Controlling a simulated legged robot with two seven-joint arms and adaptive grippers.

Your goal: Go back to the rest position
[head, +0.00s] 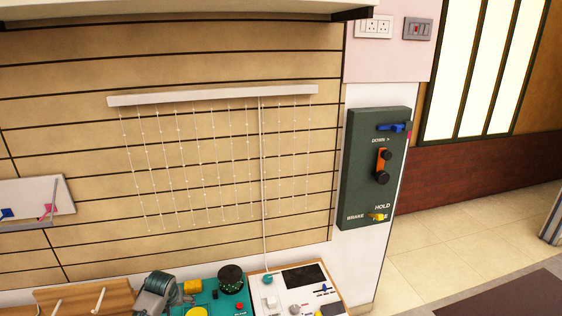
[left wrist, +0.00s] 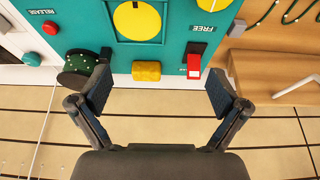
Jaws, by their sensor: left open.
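My left gripper (left wrist: 160,88) is open in the left wrist view, its two dark fingers spread with nothing held. Beyond the gap lies a yellow block (left wrist: 146,71) on the edge of a teal panel (left wrist: 170,52). A grey shape (head: 157,288) at the bottom of the head view, left of the yellow block (head: 193,287), looks like this gripper. My right gripper is in neither view.
A dark spool (head: 231,278) stands on the teal panel. A white cord (head: 264,190) hangs from a bar (head: 210,96) of bead strings. Wooden hook board (head: 60,299) is left, a green control box (head: 373,168) right. Open floor (head: 450,250) is at right.

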